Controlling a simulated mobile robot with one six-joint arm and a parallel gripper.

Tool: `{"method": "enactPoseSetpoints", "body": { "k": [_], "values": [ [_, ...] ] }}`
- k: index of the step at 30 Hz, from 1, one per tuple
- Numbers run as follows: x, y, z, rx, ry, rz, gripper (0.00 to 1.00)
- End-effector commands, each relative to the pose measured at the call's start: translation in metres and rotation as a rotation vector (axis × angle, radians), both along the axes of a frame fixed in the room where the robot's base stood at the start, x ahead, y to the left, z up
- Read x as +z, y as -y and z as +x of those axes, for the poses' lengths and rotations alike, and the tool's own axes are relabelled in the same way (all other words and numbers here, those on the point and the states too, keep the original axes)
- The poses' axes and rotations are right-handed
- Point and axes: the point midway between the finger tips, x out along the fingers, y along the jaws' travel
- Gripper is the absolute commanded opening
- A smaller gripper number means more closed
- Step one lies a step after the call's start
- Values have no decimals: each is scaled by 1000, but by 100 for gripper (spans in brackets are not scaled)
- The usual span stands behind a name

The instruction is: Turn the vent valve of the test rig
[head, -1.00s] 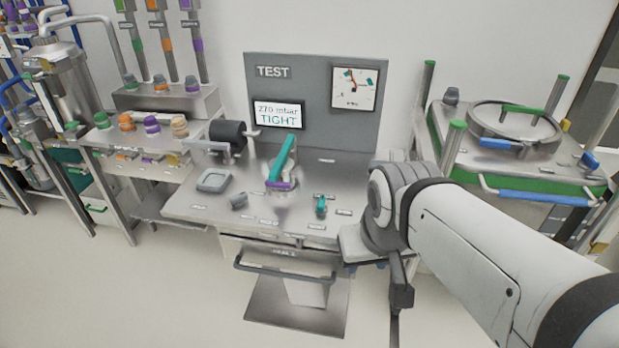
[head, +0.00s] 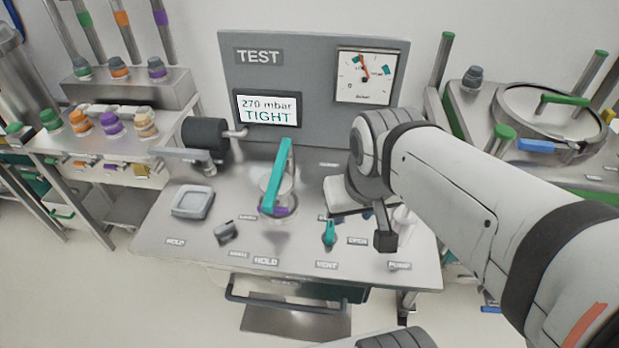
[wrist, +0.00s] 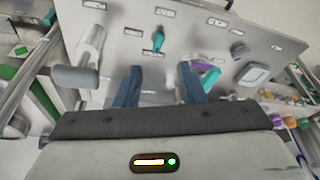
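The vent valve (head: 328,232) is a small teal lever on the bench top of the test rig, behind the VENT label and left of the OPEN label. It points roughly front to back. In the wrist view the valve (wrist: 158,40) shows upside down, beyond the fingertips and roughly centred between them. My gripper (wrist: 160,75) is open, with two blue fingers apart and nothing between them. In the head view it hangs over the right part of the bench, right of the valve, partly hidden by my arm. The rig's display (head: 268,113) reads 270 mbar TIGHT.
A taller teal handle with a purple ring (head: 277,180) stands left of the valve. A grey pump handle (wrist: 80,72) is close to the fingers at left in the wrist view. A gauge (head: 366,76) is on the back panel. A lidded vessel (head: 525,115) stands right.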

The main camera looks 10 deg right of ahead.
Motion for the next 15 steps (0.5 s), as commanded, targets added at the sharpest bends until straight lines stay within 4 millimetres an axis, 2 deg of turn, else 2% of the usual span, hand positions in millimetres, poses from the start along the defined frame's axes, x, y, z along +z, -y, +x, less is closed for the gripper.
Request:
{"method": "enactPoseSetpoints", "body": {
  "k": [8,11,15],
  "values": [
    [0,0,0,0,0,0,37],
    [-2,0,1,11,-6,-5,45],
    [-14,3,15,97,-56,-50,57]
  ]
}}
